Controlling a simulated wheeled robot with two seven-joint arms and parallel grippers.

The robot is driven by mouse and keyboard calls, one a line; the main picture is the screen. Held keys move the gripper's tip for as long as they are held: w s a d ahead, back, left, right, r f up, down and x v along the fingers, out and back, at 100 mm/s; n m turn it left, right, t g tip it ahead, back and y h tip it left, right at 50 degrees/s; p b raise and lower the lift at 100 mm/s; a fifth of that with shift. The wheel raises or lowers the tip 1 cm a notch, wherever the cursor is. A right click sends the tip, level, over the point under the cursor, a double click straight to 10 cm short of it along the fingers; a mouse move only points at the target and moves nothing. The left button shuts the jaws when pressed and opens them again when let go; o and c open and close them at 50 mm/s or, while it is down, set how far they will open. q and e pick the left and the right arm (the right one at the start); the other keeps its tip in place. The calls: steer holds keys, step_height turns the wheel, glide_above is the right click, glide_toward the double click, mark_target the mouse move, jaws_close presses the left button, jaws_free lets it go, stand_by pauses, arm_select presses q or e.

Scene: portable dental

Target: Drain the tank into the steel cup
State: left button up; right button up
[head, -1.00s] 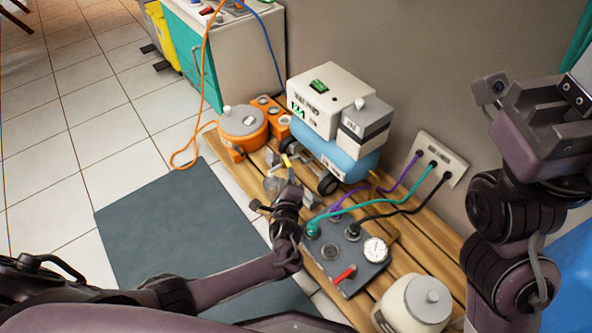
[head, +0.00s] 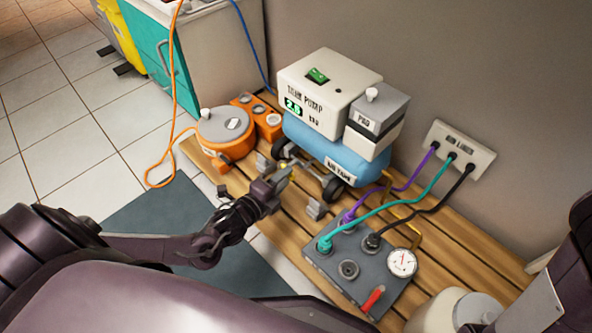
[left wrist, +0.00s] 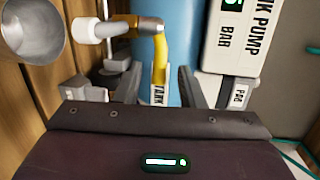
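The blue air tank (head: 305,143) lies under the white tank pump (head: 330,85) on the slatted wooden bench. In the left wrist view, the tank (left wrist: 182,50) has a drain fitting with a white and metal end (left wrist: 100,28) and a yellow lever (left wrist: 159,60). The steel cup (left wrist: 32,28) stands at the upper left there, its mouth near the white end; in the head view I cannot make it out behind my gripper. My left gripper (head: 279,178) is at the tank's near end. Its fingers are apart, with the lever between or just beyond them. My right gripper is out of view.
An orange pot (head: 226,132) stands left of the tank. A grey panel (head: 355,262) with hoses, a gauge (head: 402,262) and a red lever (head: 373,299) lies to the right. Hoses run to a wall outlet (head: 458,150). A cream canister (head: 445,312) stands at the lower right.

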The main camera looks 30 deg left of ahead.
arm_select(q)
steer(key=b+x, duration=0.2)
steer(key=x, duration=0.2)
steer(key=shift+f, duration=0.2)
steer(key=shift+w, duration=0.5)
jaws_close()
